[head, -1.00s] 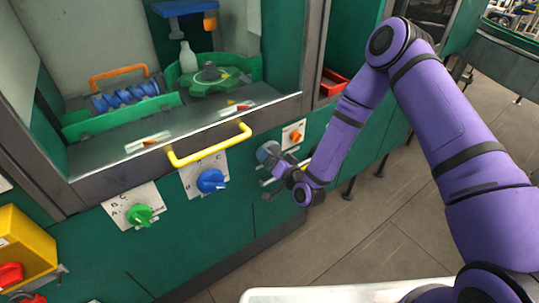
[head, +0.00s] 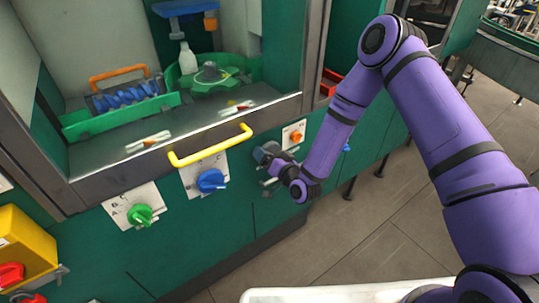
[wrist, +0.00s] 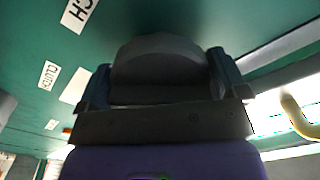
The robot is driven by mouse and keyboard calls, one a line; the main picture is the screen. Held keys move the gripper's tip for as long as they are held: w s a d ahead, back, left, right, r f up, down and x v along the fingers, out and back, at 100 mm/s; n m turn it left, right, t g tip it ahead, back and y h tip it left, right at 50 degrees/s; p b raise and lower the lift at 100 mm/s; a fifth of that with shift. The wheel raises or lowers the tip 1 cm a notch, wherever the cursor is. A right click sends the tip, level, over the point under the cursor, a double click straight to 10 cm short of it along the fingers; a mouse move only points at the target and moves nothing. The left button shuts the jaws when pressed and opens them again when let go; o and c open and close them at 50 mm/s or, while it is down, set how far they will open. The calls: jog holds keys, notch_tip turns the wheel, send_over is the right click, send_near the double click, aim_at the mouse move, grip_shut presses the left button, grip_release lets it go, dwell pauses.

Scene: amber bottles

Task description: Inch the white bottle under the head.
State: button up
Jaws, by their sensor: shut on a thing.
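The white bottle (head: 187,58) stands upright inside the machine, at the back left of the green star wheel (head: 211,78). My gripper (head: 268,160) is at the green front panel, right of the yellow handle.
A yellow handle (head: 210,147) crosses the panel top. Blue (head: 211,181) and green (head: 141,215) knobs sit to the left, an orange knob (head: 296,137) just above my gripper. A blue screw (head: 128,97) lies inside the machine.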

jog(key=n, duration=0.2)
jog(key=shift+n, duration=0.4)
jog(key=o, duration=0.6)
jog(key=shift+d, duration=0.1)
jog(key=v, duration=1)
jog(key=shift+s+d, duration=0.25)
jog(key=shift+s, duration=0.1)
